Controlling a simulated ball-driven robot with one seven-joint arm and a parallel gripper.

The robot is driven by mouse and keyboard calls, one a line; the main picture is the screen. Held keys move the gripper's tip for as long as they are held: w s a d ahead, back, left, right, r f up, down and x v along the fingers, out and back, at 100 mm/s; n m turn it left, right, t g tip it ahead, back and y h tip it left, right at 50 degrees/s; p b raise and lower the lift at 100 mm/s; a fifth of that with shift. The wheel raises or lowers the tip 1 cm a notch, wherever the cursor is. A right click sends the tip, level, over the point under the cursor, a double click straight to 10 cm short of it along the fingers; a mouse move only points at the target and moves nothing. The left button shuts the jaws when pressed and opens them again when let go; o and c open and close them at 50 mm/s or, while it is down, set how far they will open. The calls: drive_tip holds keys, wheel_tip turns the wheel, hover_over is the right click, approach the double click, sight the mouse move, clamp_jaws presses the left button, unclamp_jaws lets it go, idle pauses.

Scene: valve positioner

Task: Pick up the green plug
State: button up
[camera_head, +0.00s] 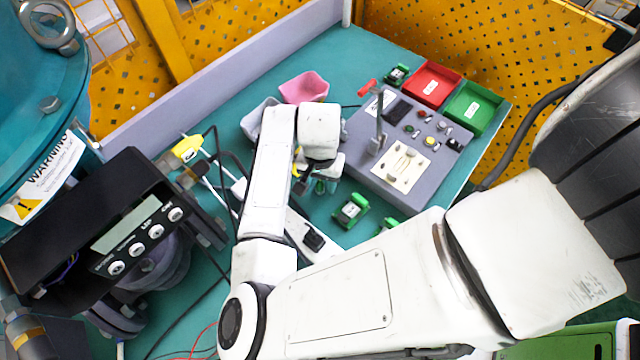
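My gripper (312,182) points down over the teal table, left of the grey control box. It is small and partly covered by my white arm, so I cannot see whether its fingers are open or shut. A small green piece (321,187), which may be the green plug, shows right beside the fingertips. I cannot tell whether the gripper touches it. A green block with a dark and white top (352,210) lies on the table to the lower right of the gripper. A similar green block (388,225) is partly hidden behind my arm.
The grey control box (365,165) has buttons, a lever and a white plate. A red bin (431,82), a green bin (472,108) and a green block (397,74) are at the back right. Pink (304,86) and grey (256,118) bins stand behind my arm. A black display unit (130,225) and cables are left.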

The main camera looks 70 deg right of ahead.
clamp_jaws()
drive_tip(key=shift+r, duration=0.15)
idle(0.4)
